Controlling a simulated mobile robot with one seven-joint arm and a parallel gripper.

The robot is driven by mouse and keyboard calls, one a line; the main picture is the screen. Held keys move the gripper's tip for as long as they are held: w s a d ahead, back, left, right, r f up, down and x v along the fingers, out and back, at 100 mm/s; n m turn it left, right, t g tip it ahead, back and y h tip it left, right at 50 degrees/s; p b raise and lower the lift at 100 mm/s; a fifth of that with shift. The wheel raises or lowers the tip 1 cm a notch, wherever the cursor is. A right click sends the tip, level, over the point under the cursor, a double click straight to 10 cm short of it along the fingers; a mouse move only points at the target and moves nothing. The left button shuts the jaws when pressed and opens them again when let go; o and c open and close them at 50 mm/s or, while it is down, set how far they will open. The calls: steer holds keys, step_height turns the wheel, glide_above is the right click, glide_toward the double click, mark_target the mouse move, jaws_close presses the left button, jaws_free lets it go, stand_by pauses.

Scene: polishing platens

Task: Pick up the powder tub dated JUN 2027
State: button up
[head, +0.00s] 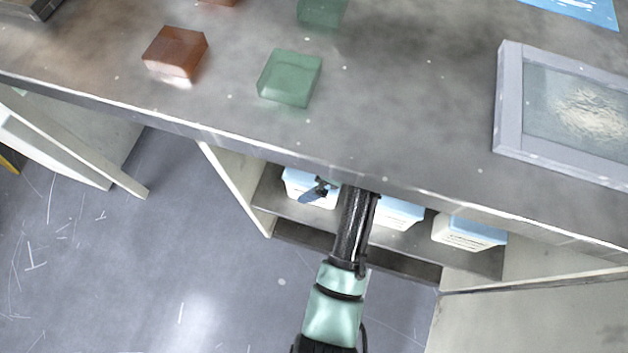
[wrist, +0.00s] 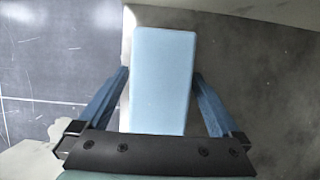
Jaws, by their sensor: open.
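Three white powder tubs with light blue lids stand on a shelf under the bench in the head view: a left tub (head: 306,190), a middle tub (head: 398,213) and a right tub (head: 468,232). My gripper (head: 321,186) is at the left tub, partly covering it. In the wrist view one blue lid (wrist: 162,85) lies between the fingers of my gripper (wrist: 161,74). The gripper is open, with one finger along each side of the lid; whether they touch it I cannot tell. The right tub shows small print, too small to read. No date is legible.
The bench top (head: 400,110) overhangs the shelf (head: 268,195). A cabinet side panel (head: 235,185) stands left of the tubs, and an open door (head: 540,315) is at the lower right. Brown (head: 175,52) and green (head: 290,77) blocks and a framed tray (head: 509,110) are on the bench.

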steer(key=b+x, duration=0.1)
steer(key=x, duration=0.2)
steer(key=shift+f, duration=0.1)
steer(key=shift+f+p, duration=0.2)
steer(key=shift+p, duration=0.3)
stand_by(0.5)
steer(key=shift+c, duration=0.3)
jaws_close()
steer(key=shift+r, duration=0.1)
